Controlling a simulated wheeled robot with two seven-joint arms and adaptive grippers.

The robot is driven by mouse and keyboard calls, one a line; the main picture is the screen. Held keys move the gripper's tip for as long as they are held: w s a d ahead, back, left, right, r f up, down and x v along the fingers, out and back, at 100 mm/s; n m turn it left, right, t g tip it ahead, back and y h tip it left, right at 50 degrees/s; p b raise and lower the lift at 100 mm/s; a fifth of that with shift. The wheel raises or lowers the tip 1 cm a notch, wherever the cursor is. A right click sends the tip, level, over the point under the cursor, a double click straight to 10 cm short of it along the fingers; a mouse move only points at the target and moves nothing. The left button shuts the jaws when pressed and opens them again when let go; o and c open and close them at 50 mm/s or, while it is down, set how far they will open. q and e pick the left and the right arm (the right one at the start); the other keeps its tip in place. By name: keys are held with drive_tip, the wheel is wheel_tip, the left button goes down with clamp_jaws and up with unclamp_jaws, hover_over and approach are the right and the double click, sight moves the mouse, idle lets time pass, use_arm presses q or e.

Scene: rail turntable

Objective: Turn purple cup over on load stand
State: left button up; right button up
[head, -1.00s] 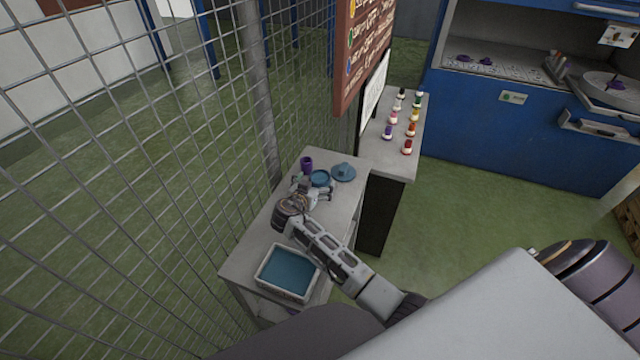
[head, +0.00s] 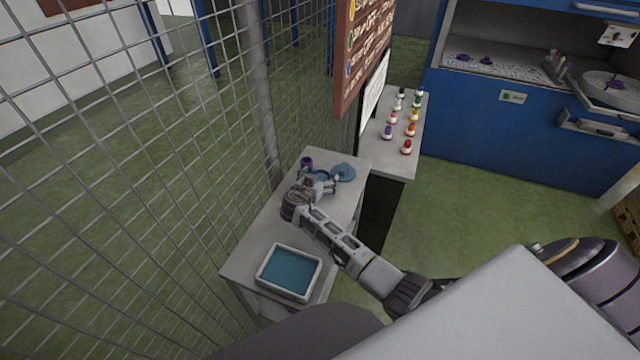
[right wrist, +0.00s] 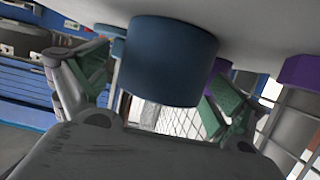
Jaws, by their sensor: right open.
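The purple cup (head: 306,162) stands at the far left of the small grey table, and its lower part is partly hidden by my gripper. It also shows at the right edge of the right wrist view (right wrist: 300,72). A round dark blue piece (head: 322,174) is beside it. In the right wrist view, this blue cylinder (right wrist: 168,60) is between my open fingers. I cannot tell whether it is the load stand. My right gripper (head: 322,183) is open, low over the table, with the cup beyond its fingers. My left gripper is not in view.
A teal piece with a knob (head: 344,172) is right of the blue piece. A white tray with a blue inside (head: 290,271) is at the table's near end. A wire fence (head: 130,200) runs along the left. Small bottles stand on another table (head: 376,160) behind.

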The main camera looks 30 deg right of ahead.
drive_tip(key=shift+c, duration=1.3)
drive_tip(key=c, duration=1)
drive_tip(key=shift+r, duration=0.3)
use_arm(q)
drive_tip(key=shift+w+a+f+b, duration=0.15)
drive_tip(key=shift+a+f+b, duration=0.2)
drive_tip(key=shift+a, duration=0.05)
use_arm(e)
wheel_tip(320, 180, up, 10)
drive_tip(key=shift+f, duration=0.25)
